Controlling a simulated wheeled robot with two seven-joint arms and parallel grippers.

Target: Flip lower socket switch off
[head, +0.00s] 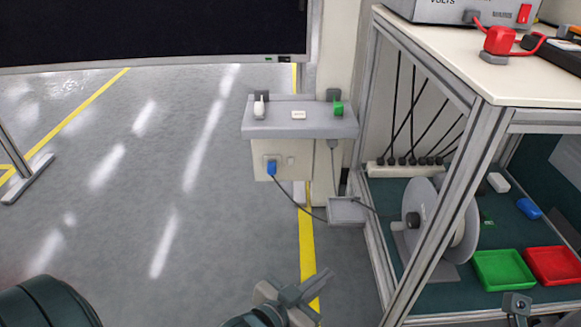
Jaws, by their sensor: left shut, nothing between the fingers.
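The lower socket (271,160) is on the front of a pale box under a grey ledge, with a blue plug (271,169) in it. A small pale switch (291,160) sits just right of the plug; its position is too small to tell. My left gripper (318,283) is at the bottom middle, shut and empty. It is well below the socket in the picture and apart from it. A small dark part at the bottom right edge (517,304) may belong to my right gripper; its fingers cannot be made out.
The grey ledge (248,132) juts out above the socket, with a white plug (259,106) and a green plug (338,108) above it. A cable runs from the blue plug to a small grey box (346,210). A framed bench (409,215) stands right.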

